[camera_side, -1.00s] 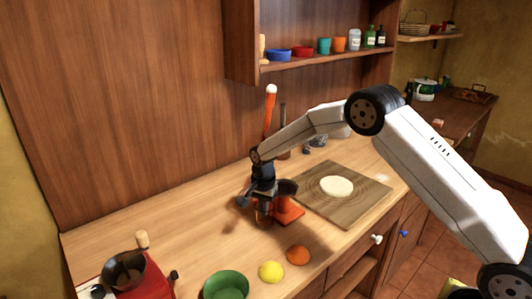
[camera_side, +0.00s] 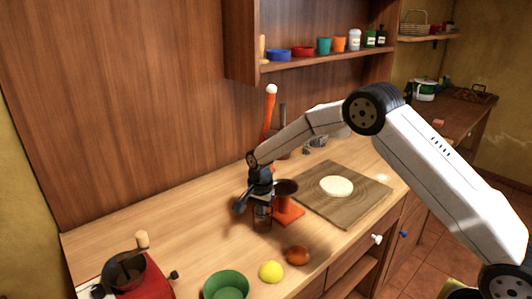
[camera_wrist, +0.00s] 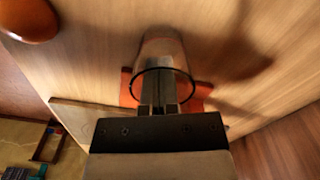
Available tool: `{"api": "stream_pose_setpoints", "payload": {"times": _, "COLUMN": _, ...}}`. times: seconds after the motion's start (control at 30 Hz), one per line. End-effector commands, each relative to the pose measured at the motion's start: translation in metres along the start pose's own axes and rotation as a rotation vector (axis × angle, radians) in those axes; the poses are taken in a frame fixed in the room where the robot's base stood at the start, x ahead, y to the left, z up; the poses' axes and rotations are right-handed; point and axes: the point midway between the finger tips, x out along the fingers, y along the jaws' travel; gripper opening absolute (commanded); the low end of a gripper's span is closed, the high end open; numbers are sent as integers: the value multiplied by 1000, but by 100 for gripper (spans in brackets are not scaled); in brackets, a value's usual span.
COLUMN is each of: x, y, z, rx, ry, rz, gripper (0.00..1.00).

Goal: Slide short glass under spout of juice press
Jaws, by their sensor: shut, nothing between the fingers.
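The orange juice press stands on the wooden counter, with its base (camera_side: 290,214) beside the cutting board and its lever (camera_side: 270,112) upright, tipped by a white knob. Its dark cup (camera_side: 286,187) is just right of my gripper (camera_side: 262,203). The short clear glass (camera_side: 262,219) stands in front and left of the press base, under my gripper. In the wrist view the glass (camera_wrist: 162,48) shows a dark rim, with the orange base (camera_wrist: 127,88) behind it. My gripper (camera_wrist: 158,108) is shut; its fingers overlap the rim, and I cannot tell whether they are inside or beside it.
A cutting board (camera_side: 372,203) with pale dough (camera_side: 337,187) lies right of the press. An orange fruit (camera_side: 298,256), a lemon (camera_side: 271,272) and a green bowl (camera_side: 226,286) line the front edge. A red grinder (camera_side: 150,280) stands front left. Counter left of the glass is clear.

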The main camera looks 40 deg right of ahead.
Motion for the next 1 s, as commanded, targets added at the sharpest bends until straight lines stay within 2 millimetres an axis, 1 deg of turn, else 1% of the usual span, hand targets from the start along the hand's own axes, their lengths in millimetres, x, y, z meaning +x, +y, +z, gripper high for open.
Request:
{"api": "stream_pose_setpoints", "payload": {"times": 0.17, "x": -7, "y": 0, "z": 0, "rx": 0, "ry": 1, "rz": -2, "gripper": 0}}
{"api": "stream_pose_setpoints", "payload": {"times": 0.27, "x": -16, "y": -1, "z": 0, "rx": 0, "ry": 1, "rz": -3, "gripper": 0}}
{"api": "stream_pose_setpoints", "payload": {"times": 0.37, "x": -28, "y": 0, "z": 0, "rx": 0, "ry": 1, "rz": -3, "gripper": 0}}
{"api": "stream_pose_setpoints", "payload": {"times": 0.73, "x": -81, "y": 0, "z": 0, "rx": 0, "ry": 1, "rz": -3, "gripper": 0}}
{"api": "stream_pose_setpoints", "payload": {"times": 0.83, "x": -91, "y": 0, "z": 0, "rx": 0, "ry": 1, "rz": -2, "gripper": 0}}
{"api": "stream_pose_setpoints", "payload": {"times": 1.0, "x": -99, "y": 0, "z": 0, "rx": 0, "ry": 0, "rz": -1, "gripper": 0}}
